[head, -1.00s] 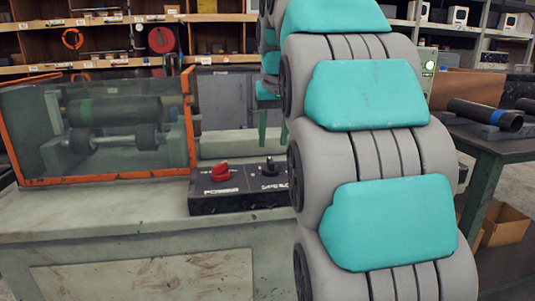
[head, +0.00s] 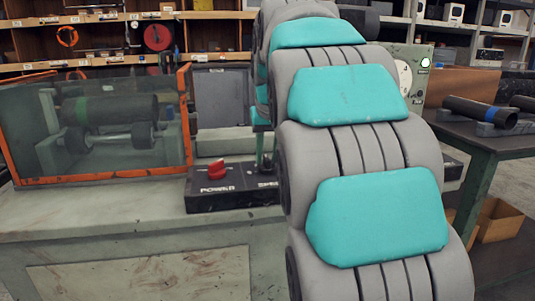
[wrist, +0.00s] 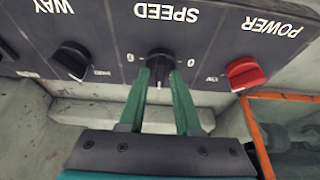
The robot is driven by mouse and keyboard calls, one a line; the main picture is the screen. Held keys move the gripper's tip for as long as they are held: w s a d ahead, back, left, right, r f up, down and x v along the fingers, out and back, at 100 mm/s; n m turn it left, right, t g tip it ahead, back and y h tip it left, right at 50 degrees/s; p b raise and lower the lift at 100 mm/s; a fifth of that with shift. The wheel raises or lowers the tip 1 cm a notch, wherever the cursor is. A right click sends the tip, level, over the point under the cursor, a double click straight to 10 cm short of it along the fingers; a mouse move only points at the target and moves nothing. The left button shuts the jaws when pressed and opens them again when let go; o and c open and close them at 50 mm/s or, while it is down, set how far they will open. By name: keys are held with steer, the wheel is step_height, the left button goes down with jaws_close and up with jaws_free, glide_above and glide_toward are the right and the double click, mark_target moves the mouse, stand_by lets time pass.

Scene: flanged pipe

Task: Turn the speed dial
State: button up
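The black speed dial (wrist: 159,62) shows in the wrist view on the dark control box, below the SPEED label, between the marks 6 and 0. A white line on it points down the picture. My gripper (wrist: 162,78) is at the dial, its two green fingers apart, one on each side of it. I cannot tell whether they touch it. In the head view the control box (head: 215,203) stands on the bench.
The red power dial (wrist: 245,74) is right of the speed dial in the wrist view, and another black dial (wrist: 72,60) is left. In the head view, an orange-framed guard (head: 187,125) stands left of the box. A dark pipe (head: 478,110) lies on the right-hand table.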

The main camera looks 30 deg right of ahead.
jaws_close()
stand_by(0.5)
steer(key=n+y, duration=0.1)
steer(key=n, duration=0.1)
steer(key=shift+n, duration=0.4)
steer(key=shift+d+n+y, duration=0.15)
steer(key=shift+n+y, duration=0.45)
steer(key=shift+n, duration=0.8)
steer(key=shift+o, duration=1.3)
jaws_free()
